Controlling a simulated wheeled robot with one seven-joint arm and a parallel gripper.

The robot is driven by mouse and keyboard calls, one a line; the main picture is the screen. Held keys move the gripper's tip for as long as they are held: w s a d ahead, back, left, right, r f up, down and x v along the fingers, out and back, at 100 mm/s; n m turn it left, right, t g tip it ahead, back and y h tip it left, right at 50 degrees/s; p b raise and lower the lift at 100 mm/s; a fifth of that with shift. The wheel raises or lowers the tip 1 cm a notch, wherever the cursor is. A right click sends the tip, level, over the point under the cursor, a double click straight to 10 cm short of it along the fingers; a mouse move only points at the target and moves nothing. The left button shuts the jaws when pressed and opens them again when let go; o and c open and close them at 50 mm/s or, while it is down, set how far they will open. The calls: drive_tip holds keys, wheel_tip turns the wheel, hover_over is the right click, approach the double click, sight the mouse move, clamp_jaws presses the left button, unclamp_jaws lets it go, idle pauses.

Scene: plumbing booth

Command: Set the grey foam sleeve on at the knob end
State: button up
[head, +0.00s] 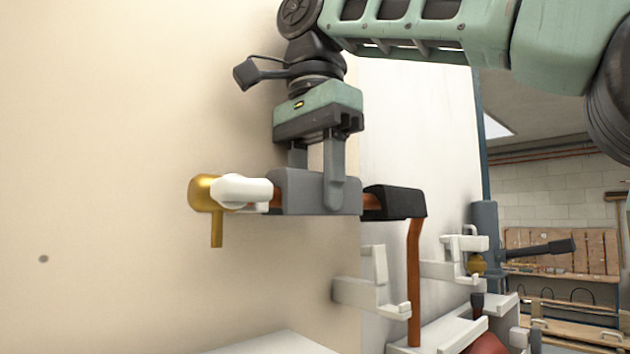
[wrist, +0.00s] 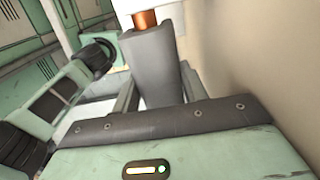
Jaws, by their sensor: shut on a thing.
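The grey foam sleeve (head: 300,193) sits around the copper pipe (head: 371,202), between the white bracket and the black elbow sleeve. My gripper (head: 318,185) comes down from above and is shut on the grey sleeve, one finger on the near side. A brass knob-like fitting (head: 205,193) with a short downward stem is at the left end of the pipe. A white clip or handle (head: 242,190) lies between the fitting and the sleeve. In the wrist view the grey sleeve (wrist: 155,68) lies between my fingers, with copper (wrist: 145,20) showing beyond its far end.
A black foam elbow (head: 398,202) covers the bend, and the copper pipe (head: 414,280) drops below it. White brackets (head: 372,285) stick out from the wall under the pipe. A white shelf with fittings stands lower right.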

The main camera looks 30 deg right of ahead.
drive_tip(key=shift+f, duration=0.25)
drive_tip(key=o, duration=1)
drive_tip(key=shift+o, duration=0.2)
drive_tip(key=shift+r, duration=0.15)
